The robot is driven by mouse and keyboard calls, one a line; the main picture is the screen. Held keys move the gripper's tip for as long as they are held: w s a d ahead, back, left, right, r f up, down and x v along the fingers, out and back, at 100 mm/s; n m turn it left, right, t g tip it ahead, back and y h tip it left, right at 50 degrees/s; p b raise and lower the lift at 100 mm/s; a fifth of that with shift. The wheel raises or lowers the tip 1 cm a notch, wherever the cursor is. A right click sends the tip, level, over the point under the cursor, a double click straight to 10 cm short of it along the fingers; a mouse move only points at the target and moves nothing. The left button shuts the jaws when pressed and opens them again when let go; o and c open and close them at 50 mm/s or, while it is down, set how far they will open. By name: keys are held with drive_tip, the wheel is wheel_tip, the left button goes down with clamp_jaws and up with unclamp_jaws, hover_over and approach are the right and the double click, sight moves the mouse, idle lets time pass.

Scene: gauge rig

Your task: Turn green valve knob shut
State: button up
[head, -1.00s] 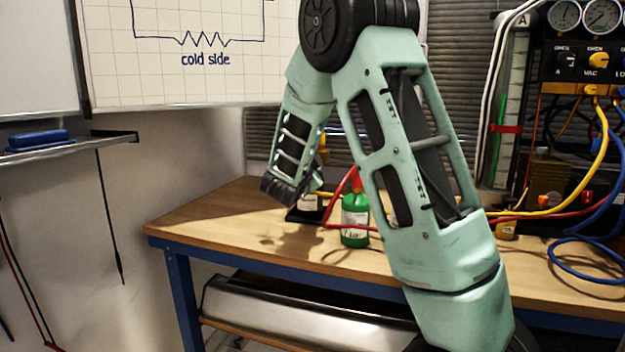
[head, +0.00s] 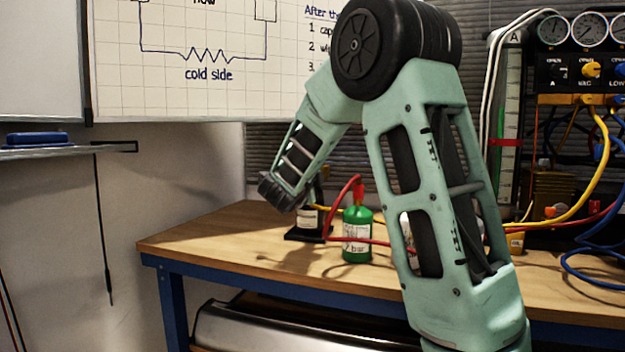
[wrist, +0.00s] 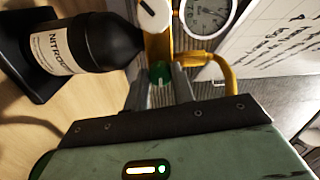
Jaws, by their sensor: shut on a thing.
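The green valve knob (wrist: 160,74) shows in the wrist view between the fingers of my gripper (wrist: 161,82), which is shut on it. The knob sits on a yellow fitting at the neck of a black bottle (wrist: 95,42) with a white label reading "NITRO". A white round knob (wrist: 153,13) with a dark mark sits just beyond the green one. A round gauge (wrist: 208,12) is beside it. In the head view the black bottle (head: 309,217) stands on the bench, and my arm's end hides the valve and my fingertips.
A green bottle (head: 357,235) with a red top and red hose stands on the wooden bench (head: 200,240), right of the black bottle. A gauge panel (head: 580,70) with yellow, red and blue hoses is at the right. The bench's left end is clear.

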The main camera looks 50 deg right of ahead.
drive_tip(key=shift+f, duration=0.1)
drive_tip(key=o, duration=1)
drive_tip(key=shift+a, duration=0.1)
drive_tip(key=p+v, duration=0.1)
drive_tip(key=v, duration=1.6)
drive_tip(key=shift+s, duration=0.2)
drive_tip(key=shift+a, duration=0.1)
